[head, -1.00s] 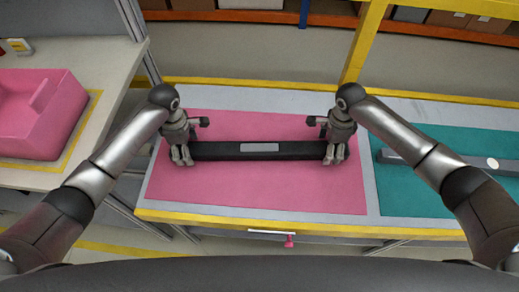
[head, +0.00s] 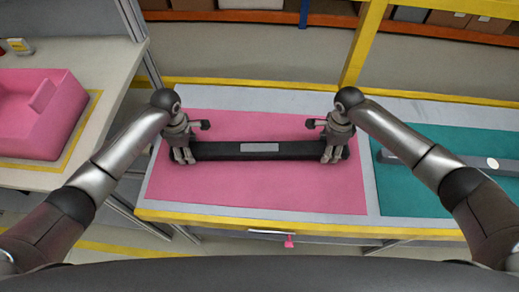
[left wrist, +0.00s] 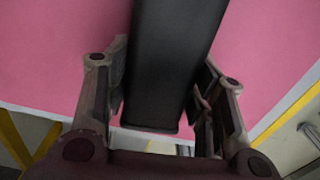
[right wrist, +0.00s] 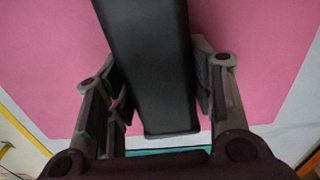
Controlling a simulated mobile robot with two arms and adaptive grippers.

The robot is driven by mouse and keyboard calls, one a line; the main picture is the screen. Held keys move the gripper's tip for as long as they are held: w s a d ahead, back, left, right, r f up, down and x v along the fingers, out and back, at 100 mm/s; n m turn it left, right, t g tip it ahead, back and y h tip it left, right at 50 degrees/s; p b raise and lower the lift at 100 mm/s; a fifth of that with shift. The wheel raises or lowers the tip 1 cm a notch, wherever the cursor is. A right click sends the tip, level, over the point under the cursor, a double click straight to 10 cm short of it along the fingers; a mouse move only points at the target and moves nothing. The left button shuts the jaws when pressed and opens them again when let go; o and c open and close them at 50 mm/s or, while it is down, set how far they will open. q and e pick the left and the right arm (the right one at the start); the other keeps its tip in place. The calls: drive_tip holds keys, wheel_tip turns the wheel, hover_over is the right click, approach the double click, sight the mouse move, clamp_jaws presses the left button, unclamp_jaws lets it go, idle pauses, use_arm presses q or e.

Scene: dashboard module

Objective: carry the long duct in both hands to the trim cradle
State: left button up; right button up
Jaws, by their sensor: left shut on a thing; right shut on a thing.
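The long duct (head: 225,152) is a black bar with a grey label, lying crosswise over the pink mat in the head view. My left gripper (head: 183,156) is shut on its left end and my right gripper (head: 334,155) is shut on its right end. The wrist views show the duct between the fingers, in the left wrist view (left wrist: 165,60) and in the right wrist view (right wrist: 150,65). The duct looks level; I cannot tell whether it touches the mat. A pink block with a raised notch (head: 40,115), likely the trim cradle, stands on the left table, partly cut off.
The pink mat (head: 255,190) lies on a yellow-edged bench. A teal mat (head: 410,200) to the right bears another grey bar (head: 455,163), partly behind my right arm. A gap separates the bench from the left table (head: 120,80). A yellow post (head: 362,45) rises behind.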

use_arm(q)
drive_tip(key=shift+r, duration=0.15)
use_arm(e)
drive_tip(key=shift+r, duration=0.1)
